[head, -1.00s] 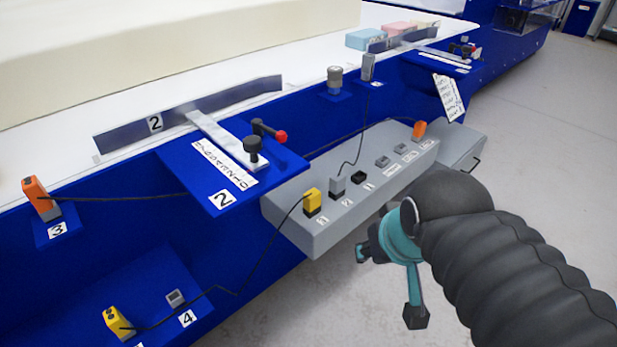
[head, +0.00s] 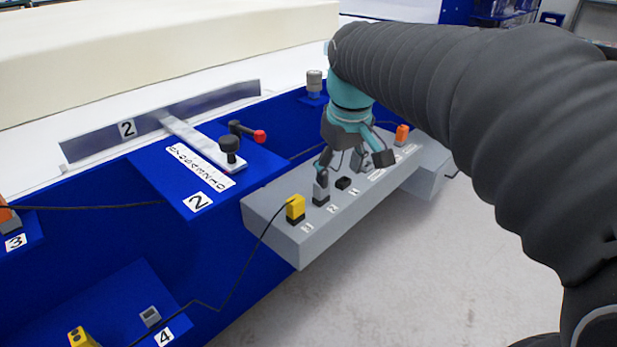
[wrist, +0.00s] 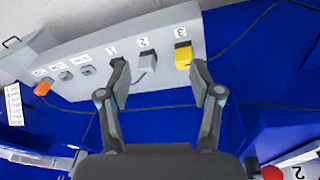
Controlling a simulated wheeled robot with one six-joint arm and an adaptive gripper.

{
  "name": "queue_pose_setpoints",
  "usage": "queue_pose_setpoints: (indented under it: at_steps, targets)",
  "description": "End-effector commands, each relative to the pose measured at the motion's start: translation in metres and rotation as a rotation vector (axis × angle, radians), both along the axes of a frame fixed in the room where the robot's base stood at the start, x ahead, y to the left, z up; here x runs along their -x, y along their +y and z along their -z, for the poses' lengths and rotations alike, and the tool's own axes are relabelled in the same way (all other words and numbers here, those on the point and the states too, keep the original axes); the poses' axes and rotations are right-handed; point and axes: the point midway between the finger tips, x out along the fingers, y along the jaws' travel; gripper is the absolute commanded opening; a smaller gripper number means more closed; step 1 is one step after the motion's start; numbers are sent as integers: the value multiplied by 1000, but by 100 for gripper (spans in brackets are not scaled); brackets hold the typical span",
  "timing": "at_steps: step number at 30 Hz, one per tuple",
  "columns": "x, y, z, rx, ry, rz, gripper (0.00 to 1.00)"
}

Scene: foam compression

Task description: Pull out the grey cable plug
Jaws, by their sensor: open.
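The grey cable plug (head: 320,193) stands upright in the socket labelled 2 on the grey socket box (head: 290,243). In the wrist view the plug (wrist: 147,62) shows between my two fingers, nearer the left one, with its thin cable running back towards me. My gripper (head: 353,163) is open and empty over the box, pointing down; it also shows in the wrist view (wrist: 159,72). In the head view one fingertip appears just above the plug. I cannot tell the exact height gap or whether they touch.
A yellow plug (head: 296,208) sits beside the grey one, close to the right finger in the wrist view. A black socket (head: 343,183) is on its other side. An orange plug (head: 402,134) is at the box's far end. A clamp (head: 232,150) stands on the blue ledge.

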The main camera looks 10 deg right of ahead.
Motion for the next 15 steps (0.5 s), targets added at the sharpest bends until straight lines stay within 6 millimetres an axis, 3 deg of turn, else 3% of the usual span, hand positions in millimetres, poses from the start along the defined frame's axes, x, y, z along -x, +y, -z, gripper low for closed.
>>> queue_pose_setpoints:
  at_steps: [1,6,12,15]
  targets:
    - [-20,0,9,6,28,-28,65]
    - [-73,0,25,21,110,-132,65]
    - [-119,0,46,29,181,-228,65]
    - [-131,0,53,30,202,-257,65]
